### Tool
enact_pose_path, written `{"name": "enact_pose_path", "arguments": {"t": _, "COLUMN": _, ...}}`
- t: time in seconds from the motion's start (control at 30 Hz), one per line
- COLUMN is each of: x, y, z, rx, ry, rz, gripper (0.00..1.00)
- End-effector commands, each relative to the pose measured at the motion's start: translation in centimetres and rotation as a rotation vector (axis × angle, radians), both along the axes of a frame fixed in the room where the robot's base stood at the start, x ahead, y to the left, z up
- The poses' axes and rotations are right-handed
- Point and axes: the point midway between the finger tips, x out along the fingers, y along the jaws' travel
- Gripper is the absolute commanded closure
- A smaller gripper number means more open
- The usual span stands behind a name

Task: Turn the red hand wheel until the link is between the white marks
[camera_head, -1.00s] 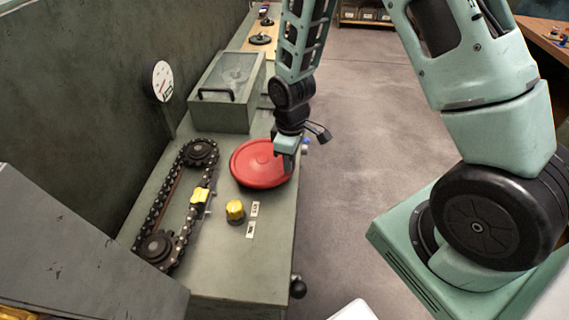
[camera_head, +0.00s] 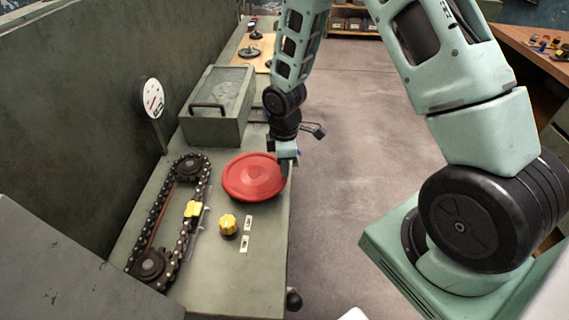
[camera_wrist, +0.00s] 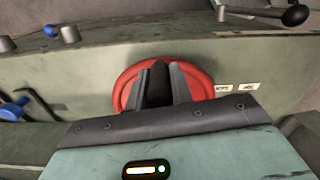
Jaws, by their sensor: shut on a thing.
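The red hand wheel (camera_head: 253,178) lies flat on the green bench in the head view, and it also shows in the wrist view (camera_wrist: 199,84). My gripper (camera_head: 287,157) is at the wheel's far right rim; in the wrist view its two dark fingers (camera_wrist: 162,84) reach over the wheel. It is shut on the wheel; the exact grip is partly hidden. The chain (camera_head: 157,222) runs around two dark sprockets left of the wheel. Its yellow link (camera_head: 193,210) is on the right-hand run. I cannot make out the white marks clearly.
A yellow knob (camera_head: 227,224) and small white labels (camera_head: 247,223) are in front of the wheel. A lidded green box (camera_head: 216,115) stands behind it. A round gauge (camera_head: 152,97) stands by the wall. Open floor (camera_head: 350,120) lies right of the bench.

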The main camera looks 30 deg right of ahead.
Motion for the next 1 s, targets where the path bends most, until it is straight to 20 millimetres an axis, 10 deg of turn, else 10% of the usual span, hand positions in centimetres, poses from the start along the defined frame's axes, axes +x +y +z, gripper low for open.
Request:
{"name": "enact_pose_path", "arguments": {"t": 0.17, "x": 0.1, "y": 0.0, "z": 0.1, "rx": 0.000, "ry": -0.002, "rz": -0.002, "gripper": 1.00}}
{"name": "enact_pose_path", "arguments": {"t": 0.2, "x": 0.1, "y": 0.0, "z": 0.1, "rx": 0.000, "ry": -0.002, "rz": -0.002, "gripper": 0.69}}
{"name": "enact_pose_path", "arguments": {"t": 0.27, "x": 0.1, "y": 0.0, "z": 0.1, "rx": 0.000, "ry": -0.002, "rz": -0.002, "gripper": 0.56}}
{"name": "enact_pose_path", "arguments": {"t": 0.67, "x": 0.1, "y": 0.0, "z": 0.8, "rx": 0.000, "ry": -0.004, "rz": -0.004, "gripper": 0.56}}
{"name": "enact_pose_path", "arguments": {"t": 1.0, "x": 0.2, "y": -0.1, "z": 7.6, "rx": 0.000, "ry": -0.008, "rz": -0.005, "gripper": 0.56}}
